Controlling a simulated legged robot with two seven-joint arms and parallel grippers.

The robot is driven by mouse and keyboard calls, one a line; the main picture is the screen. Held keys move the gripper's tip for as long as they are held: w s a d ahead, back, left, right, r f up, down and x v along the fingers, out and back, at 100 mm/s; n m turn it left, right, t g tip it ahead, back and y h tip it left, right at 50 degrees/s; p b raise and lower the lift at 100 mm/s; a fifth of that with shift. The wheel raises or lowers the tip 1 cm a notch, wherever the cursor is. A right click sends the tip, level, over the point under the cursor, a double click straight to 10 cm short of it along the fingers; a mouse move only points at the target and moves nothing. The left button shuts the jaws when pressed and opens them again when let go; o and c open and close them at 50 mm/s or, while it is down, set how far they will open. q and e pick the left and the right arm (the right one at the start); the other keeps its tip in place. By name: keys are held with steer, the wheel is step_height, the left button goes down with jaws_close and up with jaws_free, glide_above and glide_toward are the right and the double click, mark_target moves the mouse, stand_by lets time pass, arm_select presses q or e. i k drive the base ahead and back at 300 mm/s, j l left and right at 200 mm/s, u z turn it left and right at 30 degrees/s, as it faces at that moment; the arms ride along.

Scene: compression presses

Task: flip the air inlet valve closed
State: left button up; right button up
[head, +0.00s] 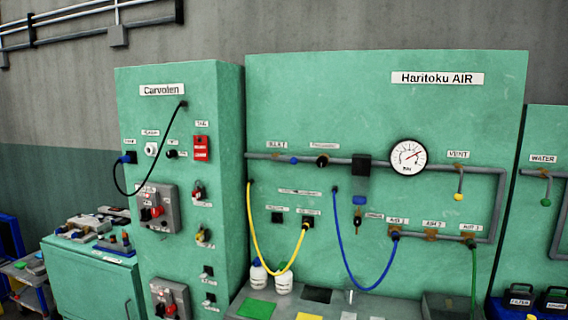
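The green air panel (300,100) labelled "Haritoku AIR" fills the middle of the head view. A grey horizontal pipe (268,156) crosses it. A small blurred label that seems to read "INLET" (277,145) sits above the pipe's left part. Just below the label is a small valve with a blue handle (293,160). The handle seems to lie along the pipe, but it is too small to be sure. To its right is a black knob (322,161) on the same pipe. Neither of my grippers is in view.
A round gauge (408,156) and a vent valve with a yellow handle (459,196) are further right. A yellow hose (255,235), a blue hose (345,250) and a green hose (474,275) hang below. The "Carvolen" cabinet (150,115) projects at left.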

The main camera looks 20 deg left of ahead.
mark_target(293, 161)
steer(key=i+j, duration=0.15)
steer(key=i, duration=0.3)
steer(key=i+j, duration=0.15)
steer(key=i, duration=0.25)
steer(key=i+j, duration=0.1)
steer(key=i, duration=0.35)
steer(key=j+u, duration=0.05)
